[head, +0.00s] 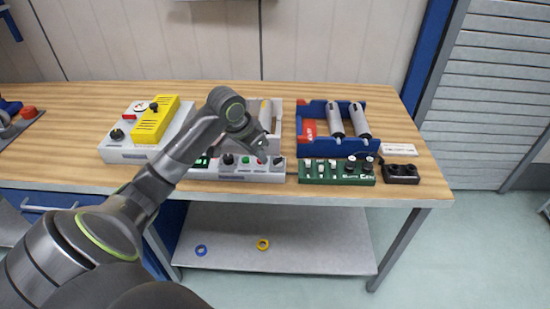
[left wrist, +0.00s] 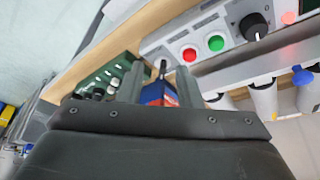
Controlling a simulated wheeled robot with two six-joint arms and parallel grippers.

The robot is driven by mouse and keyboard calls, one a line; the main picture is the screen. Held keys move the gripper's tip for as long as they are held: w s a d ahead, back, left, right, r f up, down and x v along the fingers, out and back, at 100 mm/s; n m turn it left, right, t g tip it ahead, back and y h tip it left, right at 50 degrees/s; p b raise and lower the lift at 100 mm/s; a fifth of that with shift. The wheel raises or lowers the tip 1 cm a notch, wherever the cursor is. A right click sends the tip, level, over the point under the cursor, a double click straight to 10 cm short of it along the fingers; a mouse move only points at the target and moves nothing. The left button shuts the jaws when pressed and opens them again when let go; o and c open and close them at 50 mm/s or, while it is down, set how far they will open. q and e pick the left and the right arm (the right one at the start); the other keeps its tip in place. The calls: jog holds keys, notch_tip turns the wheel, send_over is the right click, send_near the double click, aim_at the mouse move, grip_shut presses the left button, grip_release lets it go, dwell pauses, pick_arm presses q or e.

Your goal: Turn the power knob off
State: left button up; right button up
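In the left wrist view a large black knob (left wrist: 253,27) stands beside the green button (left wrist: 216,43) and red button (left wrist: 189,55). I cannot read which knob is the power knob. My left gripper (head: 266,143) is above the panel's right part; its two fingers (left wrist: 160,85) are apart and nothing is held. The large knob is outside the fingers. My right gripper is not in view.
A green switch box (head: 336,180) and a small black box (head: 401,180) sit to the right. A blue rack (head: 312,147) with grey cylinders stands behind. A white unit with a yellow cover (head: 155,122) stands left. A lower shelf (head: 300,250) holds two rings.

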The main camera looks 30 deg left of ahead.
pick_arm(q)
send_near(275, 159)
jog(key=shift+m, duration=0.3)
jog(key=p+x, duration=0.1)
jog(key=x, duration=0.7)
jog(key=shift+d+f, duration=0.15)
jog(key=shift+f, duration=0.15)
grip_shut()
